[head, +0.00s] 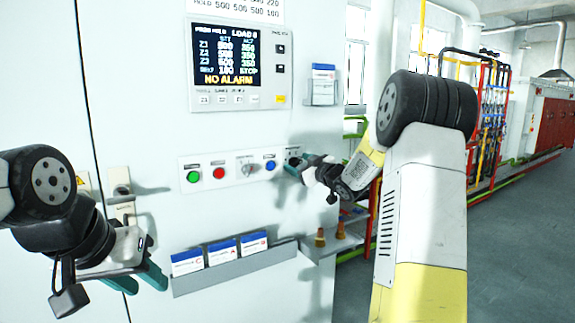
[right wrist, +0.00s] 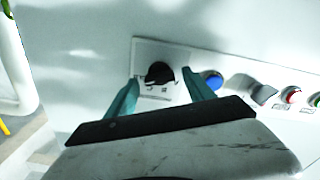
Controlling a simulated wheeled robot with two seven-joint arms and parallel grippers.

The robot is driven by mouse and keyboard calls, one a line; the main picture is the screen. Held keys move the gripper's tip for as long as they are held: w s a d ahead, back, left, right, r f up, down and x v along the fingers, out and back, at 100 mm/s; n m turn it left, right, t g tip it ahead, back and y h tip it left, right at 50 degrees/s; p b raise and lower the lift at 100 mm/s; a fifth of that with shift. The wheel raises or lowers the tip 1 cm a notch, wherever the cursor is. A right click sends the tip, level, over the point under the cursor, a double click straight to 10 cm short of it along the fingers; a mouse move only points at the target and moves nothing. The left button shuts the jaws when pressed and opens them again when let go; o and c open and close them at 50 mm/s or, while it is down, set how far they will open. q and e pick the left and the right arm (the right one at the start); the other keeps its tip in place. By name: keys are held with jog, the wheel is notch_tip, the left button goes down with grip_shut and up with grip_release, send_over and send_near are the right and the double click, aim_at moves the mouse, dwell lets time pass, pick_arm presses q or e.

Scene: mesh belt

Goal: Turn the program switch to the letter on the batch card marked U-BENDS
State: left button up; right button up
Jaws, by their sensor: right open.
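A black rotary knob (right wrist: 160,73) sits on a white plate at the end of the button row. It also shows in the head view (head: 293,157), partly covered by my right gripper. My right gripper (right wrist: 159,82) is open, its teal fingers on either side of the knob; I cannot tell whether they touch it. Three blue-and-white cards, a left one (head: 187,262), a middle one (head: 222,251) and a right one (head: 252,243), stand in a grey rack (head: 235,270). Their print is too small to read. My left gripper (head: 144,284) is open and empty, left of the rack.
The panel row has a green button (head: 193,177), a red button (head: 219,173), a grey switch (head: 246,167) and a blue button (head: 270,165). Above is a display (head: 228,56) reading NO ALARM. A holder with a card (head: 323,75) hangs right of it.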

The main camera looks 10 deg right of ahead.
grip_shut()
jog(key=shift+n, duration=0.5)
jog(key=n, duration=0.3)
jog(key=shift+a+f+n, duration=0.1)
jog(key=shift+n, duration=0.3)
jog(key=n, duration=0.4)
jog(key=shift+n, duration=0.3)
jog(key=n, duration=0.4)
jog(key=shift+f, duration=0.15)
jog(key=shift+f+n, duration=0.1)
jog(key=shift+n, duration=2.1)
